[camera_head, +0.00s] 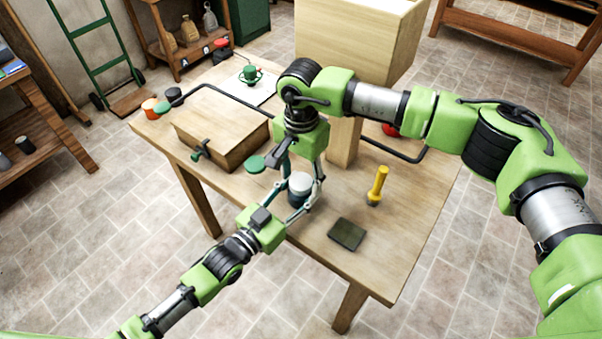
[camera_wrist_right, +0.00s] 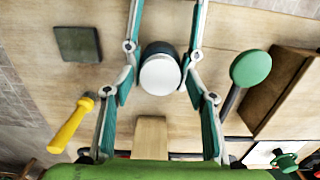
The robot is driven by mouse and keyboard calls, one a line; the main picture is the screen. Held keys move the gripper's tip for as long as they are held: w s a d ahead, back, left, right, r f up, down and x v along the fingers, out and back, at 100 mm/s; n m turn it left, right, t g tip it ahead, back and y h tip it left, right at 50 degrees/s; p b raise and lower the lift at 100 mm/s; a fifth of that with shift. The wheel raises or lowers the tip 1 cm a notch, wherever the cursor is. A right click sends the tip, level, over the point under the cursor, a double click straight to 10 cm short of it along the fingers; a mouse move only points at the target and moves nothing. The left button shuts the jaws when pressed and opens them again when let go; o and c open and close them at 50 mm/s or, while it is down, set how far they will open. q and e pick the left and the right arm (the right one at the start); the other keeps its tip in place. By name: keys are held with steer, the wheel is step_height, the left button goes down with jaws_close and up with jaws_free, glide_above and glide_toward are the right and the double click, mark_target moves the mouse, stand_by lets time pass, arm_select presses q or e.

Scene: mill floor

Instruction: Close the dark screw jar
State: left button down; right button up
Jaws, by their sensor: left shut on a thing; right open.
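The dark jar (camera_head: 299,197) stands upright near the table's front edge, with a white round top (camera_head: 300,182). In the right wrist view the white top (camera_wrist_right: 160,74) covers most of the dark body (camera_wrist_right: 158,47). My left gripper (camera_head: 297,201) reaches in from the front left and is shut on the jar's body, one finger on each side. My right gripper (camera_head: 300,168) points down above the jar. Its fingers are open and spread wide either side of the white top, apart from it. I cannot tell whether the top is screwed tight.
A yellow-handled tool (camera_head: 377,185) and a dark square pad (camera_head: 347,234) are to the right.

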steer(key=c, duration=1.1)
steer(key=m, duration=0.4)
steer(key=shift+m, duration=0.4)
steer(key=m, duration=1.4)
steer(key=o, duration=1.2)
